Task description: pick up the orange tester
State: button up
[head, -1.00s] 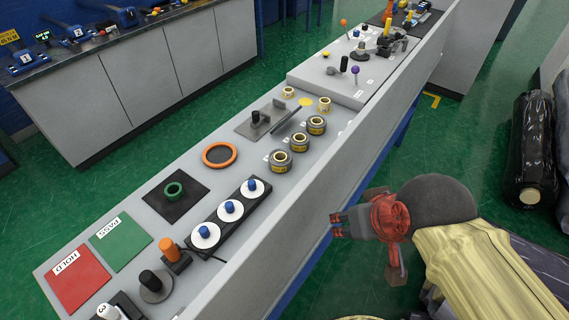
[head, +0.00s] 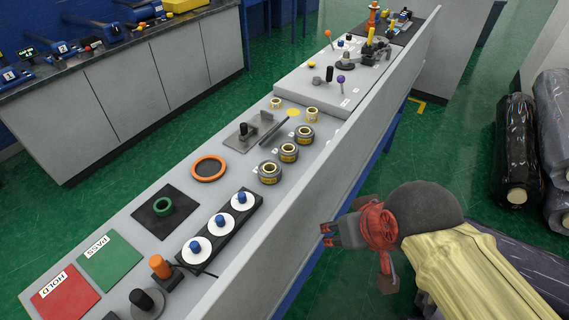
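An orange-topped upright cylinder on a small dark base (head: 160,267), which looks like the orange tester, stands on the grey bench at lower left in the head view. A dark cord runs near its base. A flat orange ring (head: 209,169) lies farther up the bench. My gripper (head: 327,235), red and dark grey, is in the air on the near side of the bench's raised edge, well to the right of the orange cylinder. Its two fingertips look apart with nothing between them.
A black holder with several white discs and blue knobs (head: 221,223) sits right of the orange cylinder. A dark knob on a grey disc (head: 146,301), a green pad (head: 112,259) and a red pad (head: 66,293) are close by. The bench's raised grey edge (head: 330,180) lies between my gripper and the bench top.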

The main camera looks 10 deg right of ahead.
aim_at(156, 262)
jog(key=k+u, duration=0.15)
jog(key=u, duration=1.35)
jog(key=z, duration=1.25)
jog(key=u, duration=1.25)
